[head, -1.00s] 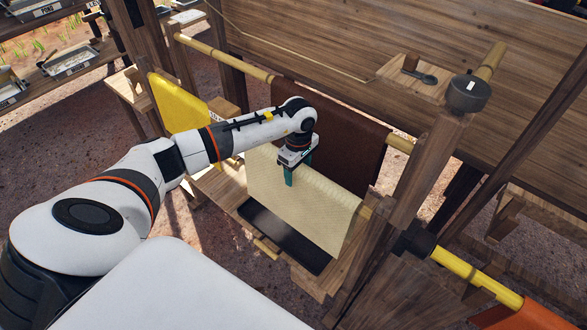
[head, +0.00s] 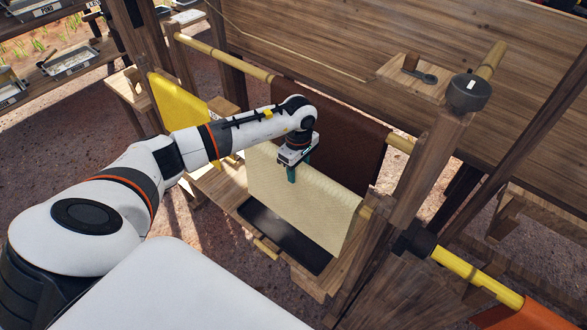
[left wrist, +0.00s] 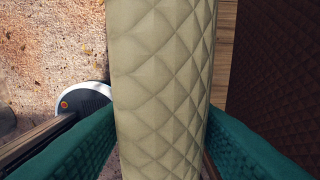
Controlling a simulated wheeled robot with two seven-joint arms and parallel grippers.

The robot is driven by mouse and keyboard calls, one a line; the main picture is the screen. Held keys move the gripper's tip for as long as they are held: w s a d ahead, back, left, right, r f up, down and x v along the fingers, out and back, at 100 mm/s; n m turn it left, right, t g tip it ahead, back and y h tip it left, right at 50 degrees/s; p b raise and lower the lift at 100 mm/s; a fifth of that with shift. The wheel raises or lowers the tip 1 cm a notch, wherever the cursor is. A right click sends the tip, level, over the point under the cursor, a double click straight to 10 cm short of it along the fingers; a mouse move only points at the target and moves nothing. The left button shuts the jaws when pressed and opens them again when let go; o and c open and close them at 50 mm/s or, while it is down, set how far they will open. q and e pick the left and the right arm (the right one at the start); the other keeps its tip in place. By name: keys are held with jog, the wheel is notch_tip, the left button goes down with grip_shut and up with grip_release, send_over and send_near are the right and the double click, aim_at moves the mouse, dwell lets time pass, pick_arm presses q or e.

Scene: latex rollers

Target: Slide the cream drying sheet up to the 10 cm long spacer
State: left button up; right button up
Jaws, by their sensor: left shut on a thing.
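The cream drying sheet (head: 315,208) hangs over a bamboo pole in the head view, between a yellow sheet and the right-hand post. Its quilted surface fills the middle of the left wrist view (left wrist: 165,90). My left gripper (head: 292,174) is shut on the sheet near its top fold, with one green finger on each side of it. Both fingers show at the lower corners of the left wrist view. I cannot make out the spacer for certain. My right gripper is not in view.
A yellow sheet (head: 180,103) hangs to the left. A dark brown sheet (head: 345,135) hangs on the pole behind. A black tray (head: 270,232) lies below the cream sheet. A wooden post (head: 425,175) stands at the right, with a grey pot (head: 467,95) above.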

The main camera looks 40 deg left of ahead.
pick_arm(q)
jog(key=shift+w+a, duration=0.1)
jog(key=shift+a, duration=0.2)
jog(key=shift+a+b, duration=0.35)
jog(key=shift+a, duration=0.5)
jog(key=shift+a+b, duration=0.35)
jog(key=shift+w+a, duration=0.1)
jog(key=shift+a, duration=0.25)
jog(key=shift+a+b, duration=0.45)
jog(key=shift+a, duration=0.2)
jog(key=shift+d+f+b, duration=0.1)
jog(key=shift+f+b, duration=0.1)
jog(key=shift+b, duration=0.1)
